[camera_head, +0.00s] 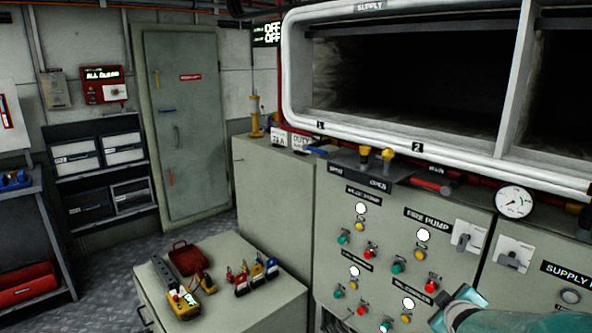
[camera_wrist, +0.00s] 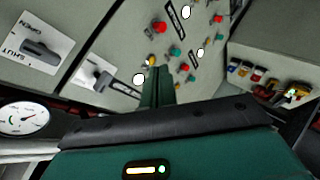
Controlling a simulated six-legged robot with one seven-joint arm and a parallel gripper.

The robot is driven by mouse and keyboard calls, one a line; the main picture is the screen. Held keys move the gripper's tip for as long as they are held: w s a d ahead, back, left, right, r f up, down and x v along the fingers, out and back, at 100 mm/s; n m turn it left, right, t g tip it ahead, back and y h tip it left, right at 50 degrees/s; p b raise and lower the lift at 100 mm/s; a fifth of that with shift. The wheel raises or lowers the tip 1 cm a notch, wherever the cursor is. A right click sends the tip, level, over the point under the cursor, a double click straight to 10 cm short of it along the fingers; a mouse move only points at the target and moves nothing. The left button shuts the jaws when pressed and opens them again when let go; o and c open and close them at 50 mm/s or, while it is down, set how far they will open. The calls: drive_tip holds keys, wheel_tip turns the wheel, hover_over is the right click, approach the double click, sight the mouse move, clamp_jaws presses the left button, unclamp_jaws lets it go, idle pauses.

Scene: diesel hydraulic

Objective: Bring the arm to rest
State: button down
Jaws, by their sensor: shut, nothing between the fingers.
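My gripper (camera_wrist: 157,82) shows in the wrist view as dark green fingers, close together and empty, pointing toward the control panel. The broad green body behind them fills the lower part of that view. In the head view a teal and grey part of my arm shows at the bottom right, in front of the panel; the fingertips cannot be made out there. The control panel (camera_head: 388,235) has white lamps and red, green and yellow buttons. In the wrist view, the panel (camera_wrist: 205,90) appears tilted beyond the fingers. I cannot tell the exact gap.
Rotary switches (camera_head: 467,237) and a pressure gauge (camera_head: 514,202) sit right of the buttons. A low grey cabinet (camera_head: 245,305) holds a red box (camera_head: 188,258), a yellow device (camera_head: 184,304) and several padlocks (camera_head: 257,273). Shelves (camera_head: 105,170) and a grey door (camera_head: 187,125) stand at left.

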drive_tip(key=s+a+r+m+g+y, duration=0.2)
drive_tip(key=s+a+r+m, duration=0.1)
drive_tip(key=s+a, duration=0.6)
drive_tip(key=s+a+r+m+g+y, duration=0.2)
drive_tip(key=s+a+r+m+g, duration=0.1)
drive_tip(key=s+a, duration=0.6)
drive_tip(key=a, duration=0.4)
drive_tip(key=shift+s+m, duration=0.25)
drive_tip(key=shift+m, duration=0.05)
drive_tip(key=shift+d, duration=0.25)
